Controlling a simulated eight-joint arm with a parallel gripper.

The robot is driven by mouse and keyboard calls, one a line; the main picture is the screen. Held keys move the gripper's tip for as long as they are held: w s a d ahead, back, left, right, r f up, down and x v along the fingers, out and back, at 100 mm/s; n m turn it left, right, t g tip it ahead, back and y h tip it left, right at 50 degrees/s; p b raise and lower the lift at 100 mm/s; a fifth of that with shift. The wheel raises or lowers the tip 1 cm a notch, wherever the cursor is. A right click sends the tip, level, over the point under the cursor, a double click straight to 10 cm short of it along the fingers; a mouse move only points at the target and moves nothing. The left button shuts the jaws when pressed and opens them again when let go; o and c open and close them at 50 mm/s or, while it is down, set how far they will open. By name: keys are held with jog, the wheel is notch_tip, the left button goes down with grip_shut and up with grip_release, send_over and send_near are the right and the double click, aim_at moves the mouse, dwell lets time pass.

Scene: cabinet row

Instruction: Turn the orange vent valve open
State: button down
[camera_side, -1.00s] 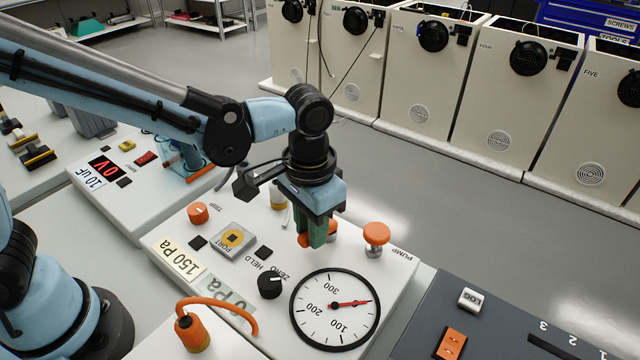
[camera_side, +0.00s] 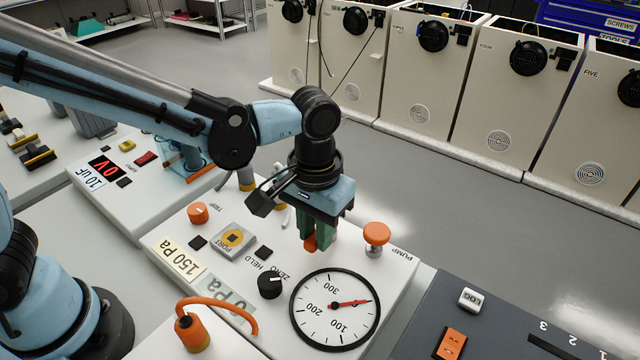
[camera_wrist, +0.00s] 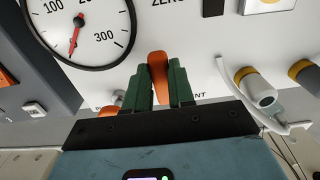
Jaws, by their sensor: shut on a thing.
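The orange vent valve handle (camera_wrist: 159,78) stands upright between the two green fingers in the wrist view. The end of a label reading "NT" shows beside it. In the side view only a small part of the orange handle (camera_side: 311,243) shows below the fingers. My gripper (camera_wrist: 162,85) is shut on the handle. In the side view my gripper (camera_side: 319,238) points down over the white panel (camera_side: 275,225), left of the orange pump knob (camera_side: 376,234). The valve's base is hidden.
A round gauge (camera_side: 335,309) lies in front of my gripper, its red needle pointing right. A black knob (camera_side: 270,285), a square port (camera_side: 234,240) and an orange trip knob (camera_side: 198,213) are to the left. Capped fittings (camera_wrist: 256,87) stand close by in the wrist view.

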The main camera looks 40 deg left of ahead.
jog(key=c, duration=1)
grip_release()
jog(key=shift+o, duration=0.2)
notch_tip(320, 180, up, 12)
jog(key=s+a+f+t, duration=0.2)
jog(key=a+t, duration=0.1)
jog(key=a, duration=0.6)
jog(key=s+a+f+t, duration=0.2)
jog(key=a+f+t, duration=0.1)
jog(key=a, duration=0.7)
jog(key=shift+f+t, duration=0.25)
jog(key=shift+t, duration=0.35)
